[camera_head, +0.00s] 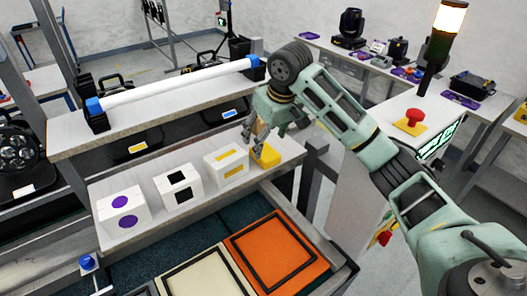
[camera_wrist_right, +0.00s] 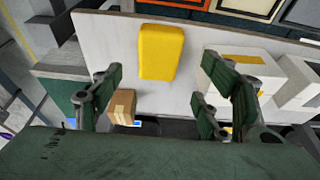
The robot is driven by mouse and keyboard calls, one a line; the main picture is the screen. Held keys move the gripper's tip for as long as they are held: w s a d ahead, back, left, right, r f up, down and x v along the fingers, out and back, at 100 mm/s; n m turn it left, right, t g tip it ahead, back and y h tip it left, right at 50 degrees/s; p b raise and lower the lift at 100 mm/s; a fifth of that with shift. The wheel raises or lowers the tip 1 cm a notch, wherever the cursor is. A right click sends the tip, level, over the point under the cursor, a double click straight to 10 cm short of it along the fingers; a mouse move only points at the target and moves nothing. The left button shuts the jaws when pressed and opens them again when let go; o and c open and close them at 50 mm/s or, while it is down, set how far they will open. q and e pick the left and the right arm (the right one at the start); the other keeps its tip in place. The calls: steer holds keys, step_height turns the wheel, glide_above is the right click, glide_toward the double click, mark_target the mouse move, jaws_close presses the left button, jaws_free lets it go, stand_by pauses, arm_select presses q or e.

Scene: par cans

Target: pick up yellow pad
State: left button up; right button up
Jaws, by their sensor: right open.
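The yellow pad (camera_head: 267,155) lies at the right end of the white shelf, next to the box with yellow marks. In the right wrist view the yellow pad (camera_wrist_right: 161,52) lies flat on the white surface, ahead of and between the fingers. My right gripper (camera_head: 262,130) is just above and behind the pad. In the wrist view the right gripper (camera_wrist_right: 165,95) is open, its fingers wide apart, with the pad clear of them. A small tan block (camera_wrist_right: 122,106) stands near the left finger. My left gripper is not in view.
White boxes with purple (camera_head: 124,211), black (camera_head: 179,187) and yellow (camera_head: 227,161) marks stand in a row left of the pad. Below the shelf are an orange panel (camera_head: 300,262) and a cream panel. A white tube (camera_head: 175,85) lies along the upper shelf.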

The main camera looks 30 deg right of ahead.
mark_target(265, 151)
step_height(265, 151, down, 2)
steer(key=shift+d+p, duration=0.1)
steer(key=shift+p, duration=0.9)
steer(key=x, duration=0.2)
steer(key=shift+w+f, duration=0.25)
steer(key=shift+w, duration=0.05)
steer(key=shift+w+f, duration=0.1)
steer(key=shift+f, duration=0.15)
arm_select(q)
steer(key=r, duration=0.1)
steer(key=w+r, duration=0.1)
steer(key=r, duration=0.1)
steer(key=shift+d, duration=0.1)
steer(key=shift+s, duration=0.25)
arm_select(e)
steer(key=shift+f, duration=0.2)
steer(key=shift+c, duration=0.2)
steer(key=c, duration=1)
